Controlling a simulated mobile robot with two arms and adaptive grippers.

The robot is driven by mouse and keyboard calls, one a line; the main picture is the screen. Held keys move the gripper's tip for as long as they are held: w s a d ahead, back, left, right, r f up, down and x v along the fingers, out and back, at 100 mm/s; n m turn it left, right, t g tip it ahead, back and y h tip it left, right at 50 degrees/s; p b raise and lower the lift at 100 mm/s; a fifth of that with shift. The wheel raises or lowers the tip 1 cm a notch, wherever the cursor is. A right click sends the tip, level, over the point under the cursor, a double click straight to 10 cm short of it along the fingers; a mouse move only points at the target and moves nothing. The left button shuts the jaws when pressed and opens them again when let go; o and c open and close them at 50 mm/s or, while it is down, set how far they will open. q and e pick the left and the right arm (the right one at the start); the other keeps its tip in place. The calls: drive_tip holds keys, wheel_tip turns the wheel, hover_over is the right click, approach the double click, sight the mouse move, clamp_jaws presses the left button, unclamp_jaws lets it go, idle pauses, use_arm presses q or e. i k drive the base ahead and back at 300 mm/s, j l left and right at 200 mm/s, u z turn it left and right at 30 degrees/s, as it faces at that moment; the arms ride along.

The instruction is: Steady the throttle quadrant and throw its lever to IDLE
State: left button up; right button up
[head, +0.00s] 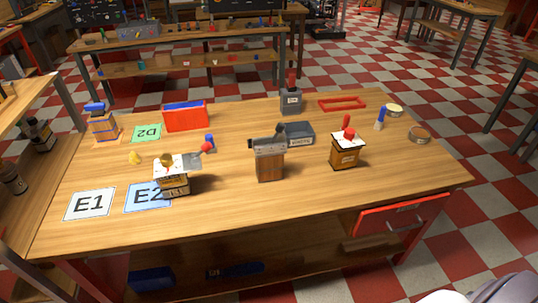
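Several small boxes with levers stand on the wooden table, and I cannot tell for sure which is the throttle quadrant. One lever box (174,183) with a pale top and a red-knobbed lever leaning right stands at the blue E2 card. A brown box (269,166) with a grey top and a dark upright lever stands mid-table. An orange-brown box (345,157) with a white top and a red knob stands right of it. A grey box (291,101) with a red handle is at the back. No IDLE marking is readable. Neither gripper is in view.
The table (300,205) has a clear front strip. An E1 card (89,204), a green D2 card (146,133), a red bin (185,117), a dark labelled tray (300,134) and a red frame (342,104) lie around. A red drawer (402,218) sticks out at front right.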

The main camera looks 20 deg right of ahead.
sight(280, 127)
drive_tip(key=i+j, duration=0.1)
drive_tip(key=i, duration=0.3)
drive_tip(key=i+j, duration=0.15)
drive_tip(key=i, duration=0.3)
drive_tip(key=i+z, duration=0.25)
drive_tip(key=z, duration=0.2)
drive_tip(key=i+j+z, duration=0.2)
drive_tip(key=z, duration=0.3)
